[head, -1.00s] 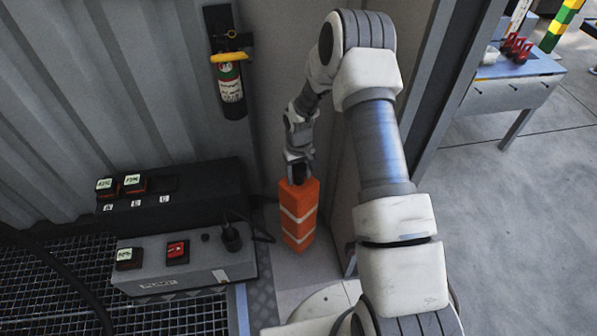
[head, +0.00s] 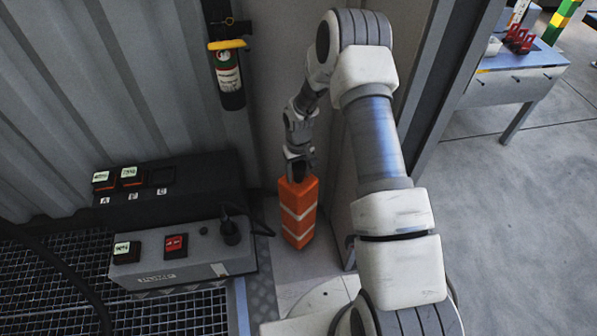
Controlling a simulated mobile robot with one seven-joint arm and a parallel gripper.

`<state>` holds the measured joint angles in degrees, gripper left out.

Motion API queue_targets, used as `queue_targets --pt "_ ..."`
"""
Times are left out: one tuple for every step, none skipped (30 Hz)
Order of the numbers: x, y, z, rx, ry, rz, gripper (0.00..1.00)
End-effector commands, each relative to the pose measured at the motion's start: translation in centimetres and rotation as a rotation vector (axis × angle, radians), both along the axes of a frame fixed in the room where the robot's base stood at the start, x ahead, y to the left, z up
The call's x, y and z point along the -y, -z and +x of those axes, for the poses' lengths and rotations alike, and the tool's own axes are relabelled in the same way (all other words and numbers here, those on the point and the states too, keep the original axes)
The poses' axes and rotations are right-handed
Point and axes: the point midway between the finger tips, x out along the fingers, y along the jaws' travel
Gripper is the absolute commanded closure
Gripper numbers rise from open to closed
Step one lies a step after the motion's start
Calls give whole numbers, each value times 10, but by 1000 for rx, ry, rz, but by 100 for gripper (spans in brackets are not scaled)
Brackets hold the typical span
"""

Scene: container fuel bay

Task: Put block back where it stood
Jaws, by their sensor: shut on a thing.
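The orange block (head: 299,216) with pale diagonal stripes stands upright, or nearly so, near the corner of the bay, to the right of the grey pump box. My gripper (head: 297,176) is at the top of the block, pointing down, and is shut on it. The fingertips are small in this view and partly hidden by the block's top. I cannot tell whether the block's bottom touches the floor.
The grey pump box (head: 180,262) and a black charger box (head: 200,200) with labelled slots stand at left. A door frame is close on the right. A workbench (head: 515,85) with red items stands outside.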

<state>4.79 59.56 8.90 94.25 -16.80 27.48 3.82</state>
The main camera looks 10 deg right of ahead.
Motion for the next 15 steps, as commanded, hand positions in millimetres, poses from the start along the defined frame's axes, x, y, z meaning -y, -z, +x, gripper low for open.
queue_targets --pt "0 1 0 1 0 0 100" --pt "0 2 0 1 0 0 100" --pt "0 2 1 1 0 0 100" --pt "0 3 1 1 0 0 100" --pt "0 4 1 1 0 0 100" --pt "0 4 1 1 0 0 100" --pt "0 5 1 2 0 0 100" --pt "0 6 1 2 0 0 100" --pt "0 6 1 2 0 0 100" --pt "0 7 1 2 0 0 100" --pt "0 8 1 2 0 0 100" --pt "0 8 1 2 0 0 100" --pt "0 8 1 2 0 0 38" --pt "0 8 1 2 0 0 33" --pt "0 8 1 2 0 0 26"
